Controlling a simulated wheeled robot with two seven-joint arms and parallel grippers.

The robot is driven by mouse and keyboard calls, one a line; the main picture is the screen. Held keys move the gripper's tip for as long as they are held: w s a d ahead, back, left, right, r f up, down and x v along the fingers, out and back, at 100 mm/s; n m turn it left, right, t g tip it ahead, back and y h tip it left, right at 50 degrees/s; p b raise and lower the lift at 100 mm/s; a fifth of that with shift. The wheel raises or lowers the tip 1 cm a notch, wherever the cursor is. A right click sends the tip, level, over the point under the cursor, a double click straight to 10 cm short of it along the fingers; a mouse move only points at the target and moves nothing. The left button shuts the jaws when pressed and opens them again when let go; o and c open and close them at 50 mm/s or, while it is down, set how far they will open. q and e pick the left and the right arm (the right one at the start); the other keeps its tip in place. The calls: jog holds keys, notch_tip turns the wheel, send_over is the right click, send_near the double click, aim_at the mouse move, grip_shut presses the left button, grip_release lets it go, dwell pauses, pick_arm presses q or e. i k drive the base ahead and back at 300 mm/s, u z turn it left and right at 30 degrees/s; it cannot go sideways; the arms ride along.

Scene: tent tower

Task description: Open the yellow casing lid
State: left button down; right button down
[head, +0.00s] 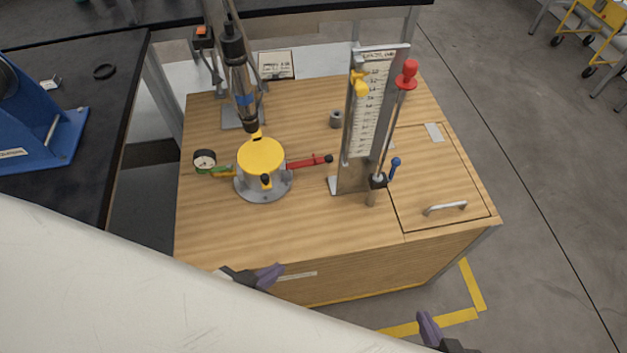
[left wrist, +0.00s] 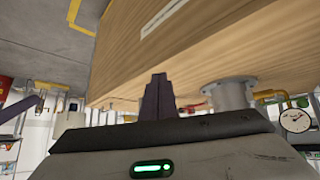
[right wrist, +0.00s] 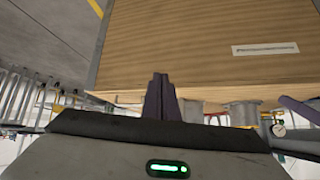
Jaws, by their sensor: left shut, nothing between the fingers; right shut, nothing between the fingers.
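The yellow casing lid (head: 261,155) sits closed on a round grey metal casing (head: 262,188) on the wooden bench, left of centre in the head view. The casing also shows upside down in the left wrist view (left wrist: 228,95), with the lid hard to make out. My left gripper (head: 276,275) is shut and empty at the bench's front edge, in front of and below the casing. My right gripper (head: 428,325) is shut and empty, in front of the bench at the lower right, far from the casing.
A pressure gauge (head: 205,161) with a green valve stands left of the casing, and a red lever (head: 308,162) on its right. A tall cylinder (head: 240,85) rises behind it. A scale panel (head: 367,115) with levers stands to the right. The bench's front strip (head: 310,222) is clear.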

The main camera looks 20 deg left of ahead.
aim_at(260, 155)
jog(key=z, duration=0.4)
jog(key=k, duration=1.05)
jog(key=u, duration=1.85)
jog(key=i, duration=0.5)
jog(key=z, duration=0.05)
